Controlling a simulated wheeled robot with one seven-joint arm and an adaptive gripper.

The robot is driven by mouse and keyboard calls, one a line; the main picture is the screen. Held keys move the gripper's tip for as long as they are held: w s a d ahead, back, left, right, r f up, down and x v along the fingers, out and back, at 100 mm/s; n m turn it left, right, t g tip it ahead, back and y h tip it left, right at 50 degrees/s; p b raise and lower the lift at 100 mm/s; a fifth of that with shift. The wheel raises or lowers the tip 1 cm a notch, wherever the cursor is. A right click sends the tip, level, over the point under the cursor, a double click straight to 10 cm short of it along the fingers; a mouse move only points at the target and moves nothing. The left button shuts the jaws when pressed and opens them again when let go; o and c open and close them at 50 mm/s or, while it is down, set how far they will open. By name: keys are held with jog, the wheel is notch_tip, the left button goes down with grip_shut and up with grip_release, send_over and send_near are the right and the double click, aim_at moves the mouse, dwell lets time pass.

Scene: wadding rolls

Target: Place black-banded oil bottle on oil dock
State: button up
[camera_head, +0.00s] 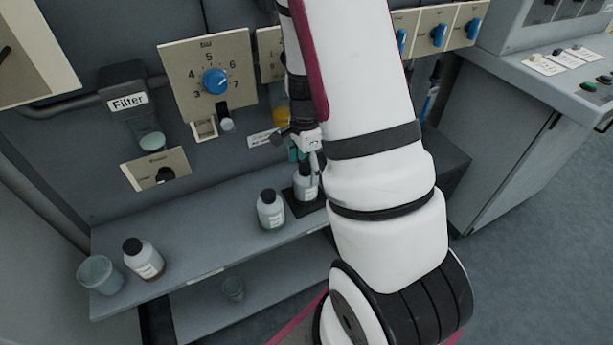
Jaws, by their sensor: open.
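A white bottle (304,188) with a label stands upright on a dark square base (291,196), which looks like the oil dock, near the shelf's right part. My gripper (306,158) is open at the top of this bottle. My arm hides its right side and part of the base. A second dark-capped bottle (270,212) stands on the shelf just left of the base. A third dark-capped bottle (144,260) stands at the shelf's left end. I cannot tell from the picture which bottle has the black band.
An empty-looking cup (99,273) stands at the shelf's left end. The shelf (200,240) is clear between the left and middle bottles. Panels with blue knobs (215,81) and a filter holder (127,102) are on the wall behind.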

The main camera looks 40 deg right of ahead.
notch_tip(320, 180, up, 6)
jog(key=shift+a+f+p, duration=0.1)
jog(key=shift+f+p, duration=0.15)
jog(key=shift+p, duration=0.2)
jog(key=s+a+r+n+t+y, duration=0.1)
jog(key=s+a+r+n, duration=0.2)
jog(key=a+r+n, duration=0.35)
jog(key=s+a+r+n, duration=0.4)
jog(key=a+r, duration=0.4)
jog(key=r, duration=0.2)
jog(key=s+a+r+n, duration=0.2)
jog(key=s+n, duration=0.3)
jog(key=s, duration=0.2)
jog(key=s+a+r+n+h, duration=0.1)
jog(key=s+a+r+n, duration=0.2)
jog(key=s+n, duration=0.2)
jog(key=s, duration=0.3)
jog(key=shift+s+a+n+t, duration=0.2)
jog(key=shift+s+n+t, duration=0.1)
jog(key=shift+n+t, duration=0.1)
jog(key=shift+r, duration=0.1)
notch_tip(320, 180, up, 13)
jog(key=t+p, duration=0.2)
jog(key=p, duration=0.9)
jog(key=shift+d, duration=0.2)
